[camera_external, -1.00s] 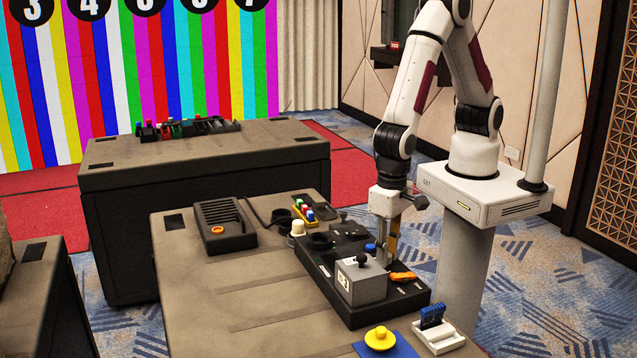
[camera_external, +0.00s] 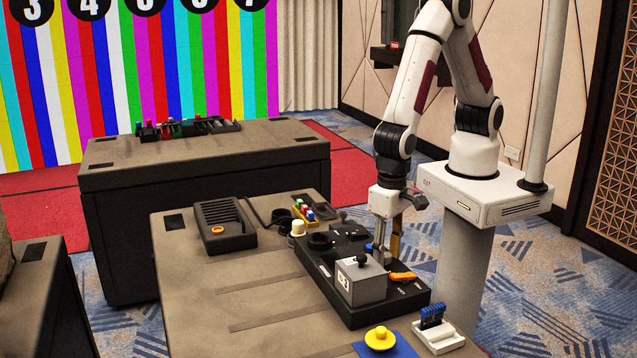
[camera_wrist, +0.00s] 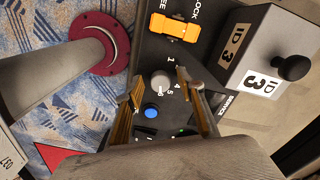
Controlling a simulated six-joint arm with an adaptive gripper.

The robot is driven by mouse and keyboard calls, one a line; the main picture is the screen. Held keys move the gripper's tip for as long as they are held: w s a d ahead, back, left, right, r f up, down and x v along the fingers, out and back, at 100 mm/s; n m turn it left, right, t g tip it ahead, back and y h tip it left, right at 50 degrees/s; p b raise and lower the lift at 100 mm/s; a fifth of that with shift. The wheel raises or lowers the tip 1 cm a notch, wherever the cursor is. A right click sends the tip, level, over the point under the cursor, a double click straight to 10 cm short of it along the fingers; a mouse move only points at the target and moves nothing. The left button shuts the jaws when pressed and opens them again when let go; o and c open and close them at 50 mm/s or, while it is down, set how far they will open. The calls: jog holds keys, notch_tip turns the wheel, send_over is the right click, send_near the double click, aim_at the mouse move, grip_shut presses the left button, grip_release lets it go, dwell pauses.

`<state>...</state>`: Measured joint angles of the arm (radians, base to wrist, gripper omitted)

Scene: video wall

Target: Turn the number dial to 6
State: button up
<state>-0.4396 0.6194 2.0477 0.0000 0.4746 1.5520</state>
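The number dial (camera_wrist: 161,81) is a small pale grey knob on the black control panel (camera_external: 335,305). Printed numbers surround it, with 1, 4, 5 and 6 partly readable in the wrist view. I cannot tell where its pointer stands. My gripper (camera_wrist: 160,79) is open, its two brass-coloured fingers apart on either side of the dial, with gaps visible between them and the knob.
A blue button (camera_wrist: 151,111) is close below the dial. An orange lever (camera_wrist: 175,27) is above it. A grey ID 3 box (camera_wrist: 262,55) with a black knob (camera_wrist: 293,68) stands to the right.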

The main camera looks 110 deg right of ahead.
aim_at(387, 255)
jog(key=shift+r, duration=0.1)
notch_tip(387, 255, up, 12)
dwell(0.8)
dwell(0.7)
jog(key=s+d+r+n+t, duration=0.5)
jog(key=s+d+r+n, duration=0.7)
jog(key=s+d+r, duration=0.6)
jog(key=shift+d+r+n+t, duration=0.2)
jog(key=shift+d+n+t, duration=0.1)
jog(key=shift+d+n, duration=0.15)
dwell(0.6)
